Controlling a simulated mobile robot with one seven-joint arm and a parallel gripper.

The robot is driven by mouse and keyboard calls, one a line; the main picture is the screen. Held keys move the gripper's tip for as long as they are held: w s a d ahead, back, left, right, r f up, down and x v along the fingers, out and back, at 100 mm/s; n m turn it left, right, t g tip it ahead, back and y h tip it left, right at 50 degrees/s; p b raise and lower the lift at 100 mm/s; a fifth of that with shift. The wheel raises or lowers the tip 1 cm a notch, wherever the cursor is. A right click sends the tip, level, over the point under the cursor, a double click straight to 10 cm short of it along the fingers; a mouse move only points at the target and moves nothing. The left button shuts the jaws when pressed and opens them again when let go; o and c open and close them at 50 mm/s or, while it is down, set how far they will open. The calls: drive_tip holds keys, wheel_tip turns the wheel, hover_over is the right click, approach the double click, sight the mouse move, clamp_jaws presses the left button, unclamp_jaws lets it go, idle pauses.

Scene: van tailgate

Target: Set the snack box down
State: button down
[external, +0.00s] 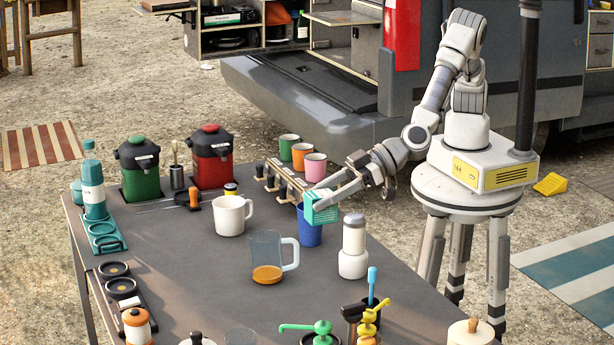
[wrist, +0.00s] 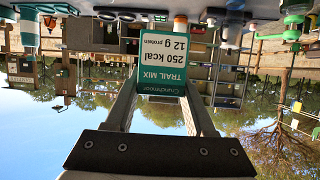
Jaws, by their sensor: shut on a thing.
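The snack box (external: 319,208) is a small teal carton with a striped side. In the wrist view the snack box (wrist: 163,66) shows a white and teal label reading trail mix, upside down. My gripper (external: 325,193) is shut on it, with a finger on each side in the wrist view. The box is beside the upper part of a blue cup (external: 308,232) and partly hides it. I cannot tell whether they touch. The box appears to be above the grey table (external: 190,270).
A rack with hooks (external: 283,182) and green, orange and pink cups stand behind the box. A white bottle (external: 353,250), a glass jug (external: 267,257) and a white mug (external: 230,217) stand nearby. Pump bottles crowd the front; bare table lies at the left middle.

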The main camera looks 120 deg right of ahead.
drive_tip(key=s+a+f, duration=0.2)
drive_tip(key=s+a, duration=0.3)
drive_tip(key=a, duration=0.2)
drive_tip(key=shift+n+y, duration=0.3)
drive_tip(key=shift+y, duration=0.1)
drive_tip(key=f, duration=1.5)
drive_tip(key=shift+w+d+f+b, duration=0.1)
drive_tip(key=shift+d+f+b, duration=0.2)
drive_tip(key=shift+d, duration=0.1)
drive_tip(key=shift+f, duration=0.1)
drive_tip(key=shift+f, duration=0.15)
drive_tip(key=shift+c, duration=1.3)
unclamp_jaws()
drive_tip(key=shift+r, duration=0.35)
drive_tip(key=v, duration=1.2)
drive_tip(key=shift+f, duration=0.2)
